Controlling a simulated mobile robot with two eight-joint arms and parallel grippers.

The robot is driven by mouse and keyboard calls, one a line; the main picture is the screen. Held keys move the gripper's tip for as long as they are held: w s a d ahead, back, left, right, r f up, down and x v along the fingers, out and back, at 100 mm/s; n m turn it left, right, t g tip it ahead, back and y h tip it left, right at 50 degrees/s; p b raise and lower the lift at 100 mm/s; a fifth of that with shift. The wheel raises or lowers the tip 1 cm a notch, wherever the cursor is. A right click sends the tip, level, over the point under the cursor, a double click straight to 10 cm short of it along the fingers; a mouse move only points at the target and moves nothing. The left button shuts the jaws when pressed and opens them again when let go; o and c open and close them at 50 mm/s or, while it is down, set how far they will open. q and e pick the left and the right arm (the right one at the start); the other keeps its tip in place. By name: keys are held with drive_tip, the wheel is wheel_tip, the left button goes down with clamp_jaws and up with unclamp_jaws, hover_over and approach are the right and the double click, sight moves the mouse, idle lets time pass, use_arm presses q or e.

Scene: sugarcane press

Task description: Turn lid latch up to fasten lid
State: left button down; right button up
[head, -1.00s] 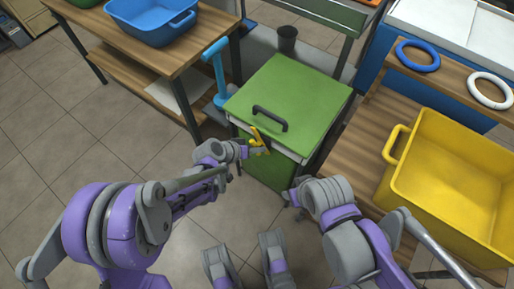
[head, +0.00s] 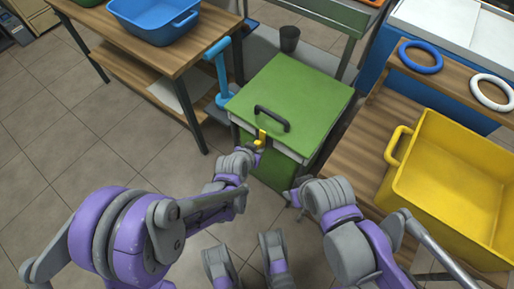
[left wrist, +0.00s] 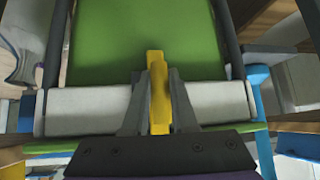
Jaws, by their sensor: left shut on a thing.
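The green press lid (head: 290,95) is closed on the press box and has a dark handle (head: 272,117) near its front edge. The yellow lid latch (head: 262,137) stands upright at the middle of the lid's front edge. It also shows in the left wrist view (left wrist: 158,85), pointing up over the pale front strip. My left gripper (head: 258,146) is shut on the latch; its two grey fingers (left wrist: 158,95) lie on either side of it. My right gripper (head: 290,198) is low at the right front of the box, and its fingers are too small to read.
A wooden table with a blue bin (head: 155,20) stands at the left. A light-blue crank handle (head: 219,70) rises beside the press. On the right, a wooden bench holds a yellow crate (head: 400,185), a blue ring (head: 420,57) and a white ring (head: 492,92). Tiled floor is open in front.

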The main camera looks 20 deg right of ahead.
use_arm(q)
drive_tip(key=c, duration=0.7)
unclamp_jaws()
drive_tip(key=p+v, duration=0.2)
drive_tip(key=v, duration=0.8)
drive_tip(key=shift+s+a+r+p, duration=0.15)
drive_tip(key=shift+s+r+p, duration=0.1)
drive_tip(key=shift+p, duration=0.05)
